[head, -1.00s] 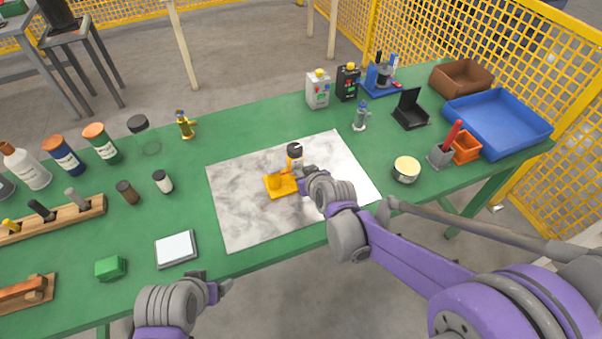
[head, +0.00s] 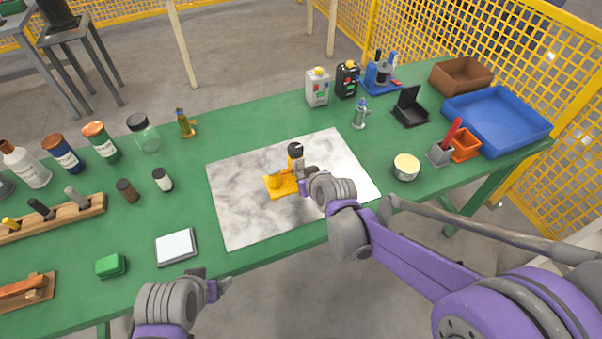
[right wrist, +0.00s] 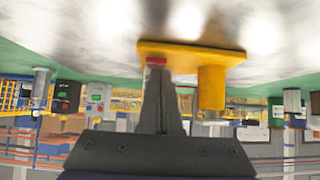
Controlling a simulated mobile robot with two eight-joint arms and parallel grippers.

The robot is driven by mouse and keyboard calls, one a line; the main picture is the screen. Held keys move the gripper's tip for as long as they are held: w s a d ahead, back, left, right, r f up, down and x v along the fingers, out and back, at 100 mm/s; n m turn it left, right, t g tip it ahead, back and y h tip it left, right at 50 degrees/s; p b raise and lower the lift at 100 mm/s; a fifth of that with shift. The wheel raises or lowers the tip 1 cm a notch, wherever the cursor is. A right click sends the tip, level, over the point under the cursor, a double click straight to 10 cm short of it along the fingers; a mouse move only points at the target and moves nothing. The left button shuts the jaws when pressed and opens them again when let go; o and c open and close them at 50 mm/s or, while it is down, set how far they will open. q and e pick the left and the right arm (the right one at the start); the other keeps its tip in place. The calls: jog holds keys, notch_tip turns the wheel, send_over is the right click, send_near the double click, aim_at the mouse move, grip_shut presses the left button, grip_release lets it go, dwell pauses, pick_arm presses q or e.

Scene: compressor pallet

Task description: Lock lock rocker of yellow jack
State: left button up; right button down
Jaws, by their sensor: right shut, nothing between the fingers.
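The yellow jack (head: 279,188) stands on a marbled slab (head: 235,215). Its yellow base plate (right wrist: 190,54) and a yellow cylinder (right wrist: 211,86) show in the right wrist view, which looks upside down. A small red part (right wrist: 156,62), seemingly the lock rocker, sits at the plate's edge. My right gripper (head: 308,169) is at the jack's right side. In the wrist view its shut, empty fingers (right wrist: 158,72) reach the red part and seem to touch it. An upright post with a black top (head: 295,150) shows just behind the fingers. My left gripper (head: 221,287) is at the table's front edge, its jaws unclear.
A white pad (head: 176,247) and a green block (head: 111,265) lie at the front left. Bottles and jars stand at the left. A cream-topped tin (head: 406,167), an orange bin (head: 465,146) and a blue tray (head: 497,122) are at the right. The slab's left part is clear.

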jog(key=shift+s+f, duration=0.1)
jog(key=shift+s, duration=0.05)
jog(key=p+v, duration=0.1)
jog(key=v, duration=0.9)
jog(key=shift+d+r, duration=0.15)
jog(key=shift+r, duration=0.2)
jog(key=shift+s, duration=0.15)
